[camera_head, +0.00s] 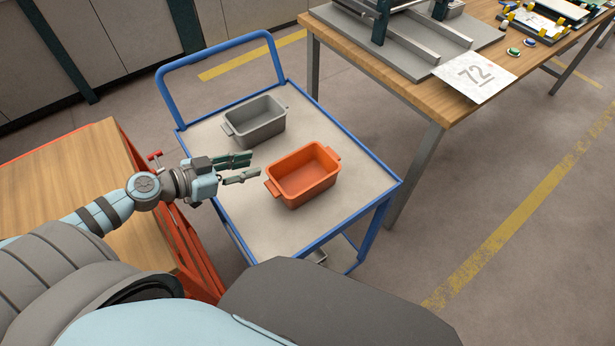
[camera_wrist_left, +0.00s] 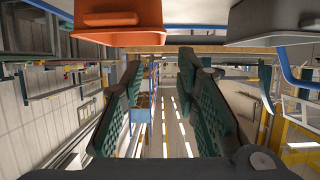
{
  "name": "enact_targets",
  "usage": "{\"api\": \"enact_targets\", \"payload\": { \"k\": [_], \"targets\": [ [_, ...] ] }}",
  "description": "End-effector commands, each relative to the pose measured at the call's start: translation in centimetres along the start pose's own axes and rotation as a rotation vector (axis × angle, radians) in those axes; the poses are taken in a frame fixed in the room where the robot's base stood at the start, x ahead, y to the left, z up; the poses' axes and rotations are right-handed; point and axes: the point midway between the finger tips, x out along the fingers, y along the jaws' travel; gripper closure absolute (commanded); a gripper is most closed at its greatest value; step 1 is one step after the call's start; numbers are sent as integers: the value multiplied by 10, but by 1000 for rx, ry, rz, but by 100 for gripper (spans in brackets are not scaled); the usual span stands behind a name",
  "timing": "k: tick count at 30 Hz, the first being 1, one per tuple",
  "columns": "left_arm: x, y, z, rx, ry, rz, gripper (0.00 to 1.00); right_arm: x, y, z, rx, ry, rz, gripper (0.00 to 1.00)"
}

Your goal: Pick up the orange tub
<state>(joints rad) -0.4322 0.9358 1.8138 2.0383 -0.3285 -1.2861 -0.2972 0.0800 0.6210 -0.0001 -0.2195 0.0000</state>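The orange tub (camera_head: 302,178) is an open rectangular box with a small handle at each end. It stands upright on the pale top of a blue-framed cart (camera_head: 228,212). My left gripper (camera_head: 256,168) is open and empty, just left of the tub, its fingers pointing toward it and apart from it. In the left wrist view, which looks upside down, the orange tub (camera_wrist_left: 118,14) is at the upper left, beyond and outside the open green-padded fingers (camera_wrist_left: 162,75). My right gripper is in neither view.
A grey tub (camera_head: 256,122) stands behind the orange one on the cart. The cart's blue handle (camera_head: 215,47) rises at the back. A wooden-topped red-framed bench (camera_head: 75,170) is left; a wooden workbench (camera_head: 400,85) with a number 72 sheet (camera_head: 475,76) is right. The cart's front is clear.

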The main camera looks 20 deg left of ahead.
Motion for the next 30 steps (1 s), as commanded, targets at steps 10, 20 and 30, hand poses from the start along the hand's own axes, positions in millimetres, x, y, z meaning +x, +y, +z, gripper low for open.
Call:
{"api": "enact_targets", "payload": {
  "k": [10,20,30],
  "targets": [
    [73,0,-5,-7,4,-1,72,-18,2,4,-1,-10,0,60],
    [123,0,4,-7,2,1,72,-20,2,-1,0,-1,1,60],
    [141,0,5,-2,-1,2,73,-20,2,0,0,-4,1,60]
  ]
}}
